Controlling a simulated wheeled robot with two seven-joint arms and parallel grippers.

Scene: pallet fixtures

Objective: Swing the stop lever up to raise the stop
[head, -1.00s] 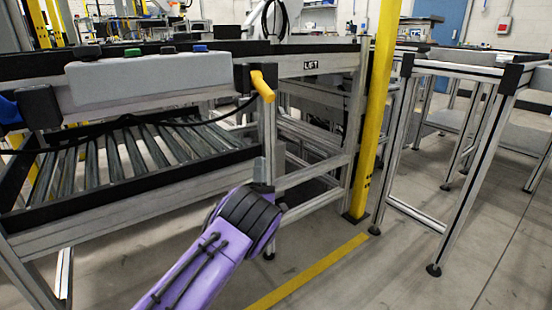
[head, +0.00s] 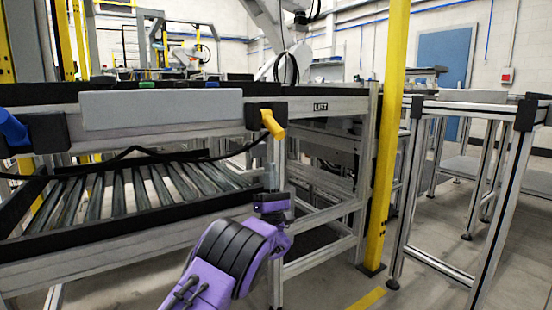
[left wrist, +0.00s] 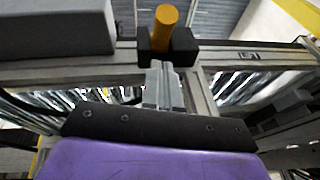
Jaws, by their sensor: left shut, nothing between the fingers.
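A yellow lever (head: 272,124) sticks out from a black block on the front rail, to the left of the LIFT label (head: 321,106). Its handle slants down to the right. My left gripper (head: 270,178) is shut and empty, just below the lever and apart from it in the head view. In the left wrist view the shut fingers (left wrist: 163,86) point at the black block under the yellow lever (left wrist: 166,28). Whether the fingertips touch the block is hard to tell. My right gripper is not in view.
A blue handle (head: 12,128) is at the far left of the same rail. A grey panel (head: 160,109) lies along the rail. A roller bed (head: 110,190) is below it. A yellow post (head: 389,140) stands to the right, with a metal frame table (head: 465,109) beyond.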

